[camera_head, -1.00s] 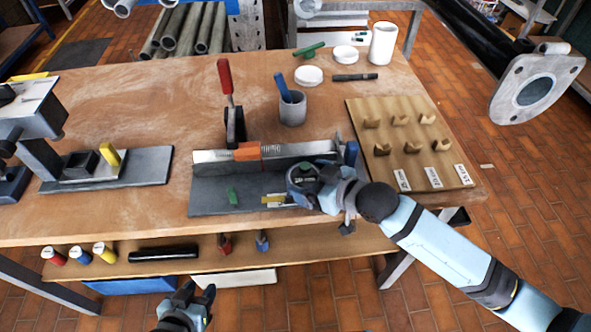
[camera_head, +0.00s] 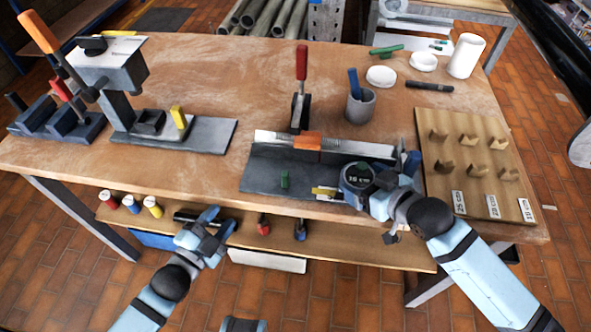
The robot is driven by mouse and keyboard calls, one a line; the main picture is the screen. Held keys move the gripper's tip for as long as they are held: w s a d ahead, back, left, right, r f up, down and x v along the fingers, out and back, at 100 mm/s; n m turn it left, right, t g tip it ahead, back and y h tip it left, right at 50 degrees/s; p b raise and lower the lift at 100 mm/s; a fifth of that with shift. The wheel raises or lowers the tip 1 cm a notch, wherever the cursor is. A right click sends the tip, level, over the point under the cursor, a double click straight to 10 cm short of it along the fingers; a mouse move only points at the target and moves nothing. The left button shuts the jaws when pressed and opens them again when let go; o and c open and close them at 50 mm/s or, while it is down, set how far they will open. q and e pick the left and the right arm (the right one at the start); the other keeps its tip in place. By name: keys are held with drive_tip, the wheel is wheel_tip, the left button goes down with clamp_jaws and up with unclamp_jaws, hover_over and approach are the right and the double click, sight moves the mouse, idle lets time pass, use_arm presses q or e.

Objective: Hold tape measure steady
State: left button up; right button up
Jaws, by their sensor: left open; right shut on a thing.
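A yellow piece (camera_head: 324,191) lies just left of the tape measure. My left gripper (camera_head: 207,232) is open and empty, in front of the bench's front edge, over the lower shelf.
A red-handled clamp (camera_head: 301,75) stands behind the fixture, with a grey cup (camera_head: 360,106) to its right. A wooden board (camera_head: 470,165) with notched blocks and labels is at the right. A press-like stand (camera_head: 118,95) is at the left.

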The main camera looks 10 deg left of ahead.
use_arm(q)
drive_tip(key=s+r+m+g+h, duration=0.1)
drive_tip(key=r+m+g+h, duration=0.3)
drive_tip(key=m, duration=0.6)
drive_tip(key=s+a+r+m+g+h, duration=0.1)
drive_tip(key=r+m+g+h, duration=0.15)
drive_tip(key=m+h, duration=0.6)
drive_tip(key=s+r+m+g+h, duration=0.15)
drive_tip(key=r+m+h, duration=0.25)
drive_tip(key=m, duration=0.7)
drive_tip(key=w+a+r+m+g, duration=0.3)
drive_tip(key=w+m+g, duration=0.3)
drive_tip(key=m+g, duration=0.25)
drive_tip(key=m+y, duration=0.2)
drive_tip(key=y, duration=0.2)
approach(286, 181)
drive_tip(key=shift+w+a+r+g, duration=0.2)
drive_tip(key=shift+r+g, duration=0.05)
drive_tip(key=shift+r, duration=0.3)
drive_tip(key=shift+w+a+r+g, duration=0.15)
drive_tip(key=shift+w+r+g, duration=0.05)
drive_tip(key=shift+r, duration=0.3)
drive_tip(key=shift+w+d+f+y, duration=0.2)
drive_tip(key=shift+d+y, duration=0.15)
drive_tip(key=shift+d, duration=0.25)
drive_tip(key=d, duration=1.1)
drive_tip(key=shift+s+d, duration=0.1)
clamp_jaws()
